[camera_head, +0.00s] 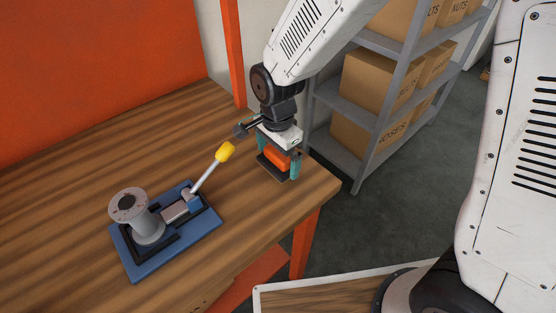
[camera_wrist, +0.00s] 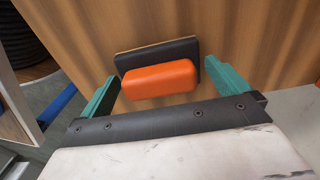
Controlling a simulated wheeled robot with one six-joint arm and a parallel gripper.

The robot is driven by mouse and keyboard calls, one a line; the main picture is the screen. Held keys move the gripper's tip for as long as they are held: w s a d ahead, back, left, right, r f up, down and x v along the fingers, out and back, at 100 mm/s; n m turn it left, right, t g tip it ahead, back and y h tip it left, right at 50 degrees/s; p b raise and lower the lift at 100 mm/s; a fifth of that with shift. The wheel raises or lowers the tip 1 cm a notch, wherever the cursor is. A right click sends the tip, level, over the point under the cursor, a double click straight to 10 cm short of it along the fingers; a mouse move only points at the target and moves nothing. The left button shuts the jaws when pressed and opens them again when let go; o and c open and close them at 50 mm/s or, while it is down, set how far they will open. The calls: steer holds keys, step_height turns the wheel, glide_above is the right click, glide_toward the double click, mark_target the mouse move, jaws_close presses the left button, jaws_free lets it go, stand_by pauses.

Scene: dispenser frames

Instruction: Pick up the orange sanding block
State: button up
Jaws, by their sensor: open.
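The orange sanding block (camera_head: 276,158) has a rounded orange top on a dark base. It rests on the wooden table near its right corner. In the wrist view the block (camera_wrist: 159,80) lies between the two teal fingers, with its dark base (camera_wrist: 150,53) beyond the orange part. My gripper (camera_head: 278,169) is open above the block, one finger on each side. In the wrist view my gripper (camera_wrist: 160,88) shows a gap at the left finger, while the right finger is close to the dark base; I cannot tell if it touches.
A blue fixture (camera_head: 135,267) with a grey spool (camera_head: 129,204) and a yellow-handled lever (camera_head: 225,152) stands left of my gripper. A grey shelf (camera_head: 365,176) with cardboard boxes (camera_head: 374,88) is beyond the table's right edge. The wooden table (camera_head: 130,120) is clear behind the fixture.

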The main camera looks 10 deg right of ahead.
mark_target(277, 152)
steer(key=shift+f, duration=0.2)
steer(key=c, duration=0.8)
steer(key=shift+o, duration=0.2)
steer(key=shift+r, duration=0.15)
steer(key=shift+r, duration=0.5)
step_height(277, 152, up, 2)
steer(key=shift+r, duration=0.2)
steer(key=s, duration=0.5)
steer(key=s+r, duration=0.1)
steer(key=s, duration=0.4)
steer(key=s+a, duration=0.1)
steer(key=s, duration=0.5)
steer(key=shift+r, duration=0.2)
